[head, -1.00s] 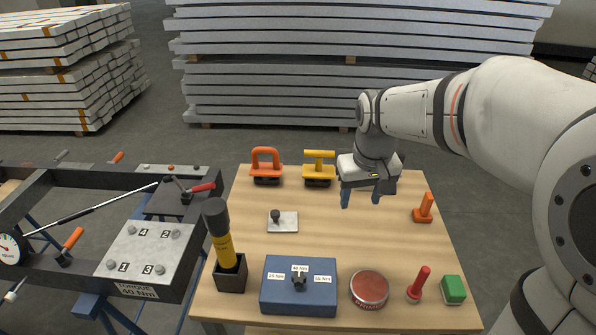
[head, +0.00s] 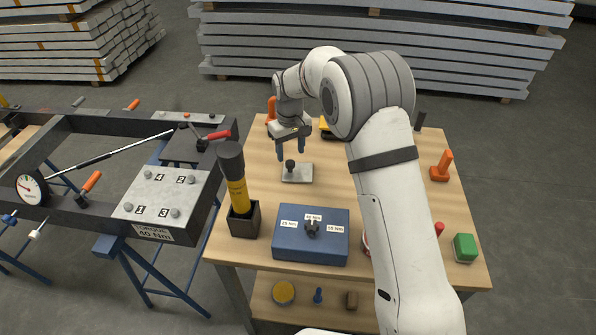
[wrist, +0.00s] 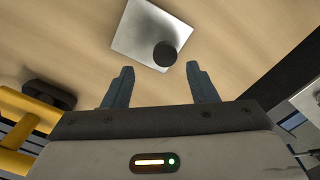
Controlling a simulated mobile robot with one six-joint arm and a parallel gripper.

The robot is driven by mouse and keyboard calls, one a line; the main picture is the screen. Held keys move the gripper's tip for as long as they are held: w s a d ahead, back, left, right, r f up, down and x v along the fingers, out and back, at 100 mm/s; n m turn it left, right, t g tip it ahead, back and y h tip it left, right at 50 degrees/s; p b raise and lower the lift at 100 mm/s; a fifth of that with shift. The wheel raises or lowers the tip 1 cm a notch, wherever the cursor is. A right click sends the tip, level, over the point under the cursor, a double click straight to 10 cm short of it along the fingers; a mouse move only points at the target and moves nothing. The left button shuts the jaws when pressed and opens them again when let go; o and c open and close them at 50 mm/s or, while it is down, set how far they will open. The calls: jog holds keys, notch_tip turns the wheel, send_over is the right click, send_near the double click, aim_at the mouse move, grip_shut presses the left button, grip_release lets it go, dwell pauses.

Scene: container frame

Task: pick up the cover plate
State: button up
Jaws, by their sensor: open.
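The cover plate (head: 302,174), a small grey square plate with a dark round knob (head: 290,165), lies flat on the wooden table. In the wrist view the plate (wrist: 138,35) shows beyond the fingertips, with its knob (wrist: 165,54) near the line between them. My gripper (head: 291,151) is open and empty, above the plate and apart from it. Both blue-grey fingers of my gripper (wrist: 160,68) show in the wrist view, with nothing between them.
A blue torque box (head: 318,249) and a black holder with a yellow-and-black tool (head: 237,192) stand in front. Orange (head: 271,109) and yellow handled tools (head: 325,130) stand behind. A dark frame (head: 205,195) with a numbered plate is at left. My arm hides part of the table.

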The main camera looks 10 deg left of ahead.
aim_at(290, 162)
jog(key=f, duration=0.3)
jog(key=s+f, duration=0.1)
jog(key=f, duration=0.1)
jog(key=shift+p, duration=0.3)
jog(key=shift+c, duration=0.2)
jog(key=shift+a, duration=0.1)
grip_shut()
